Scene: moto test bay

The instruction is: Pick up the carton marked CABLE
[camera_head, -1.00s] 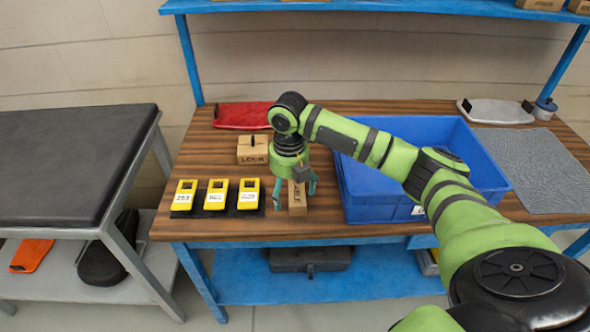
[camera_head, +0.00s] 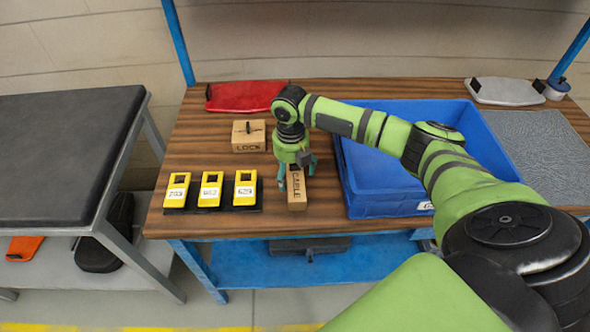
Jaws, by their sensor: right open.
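The carton marked CABLE (camera_head: 297,193) is a small brown box on the wooden table, left of the blue crate. Its lettering runs along its top, and its far end is partly hidden by my gripper. My right gripper (camera_head: 297,178) reaches down over the far part of the carton. Its teal fingers are open, one on each side of the carton; I cannot tell whether they touch it. My left gripper is not in view.
A carton marked LOCK (camera_head: 248,136) stands behind and left. Several yellow devices (camera_head: 210,190) sit in a row on a dark base at left. The blue crate (camera_head: 408,206) is close on the right. A red item (camera_head: 245,97) lies at the back.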

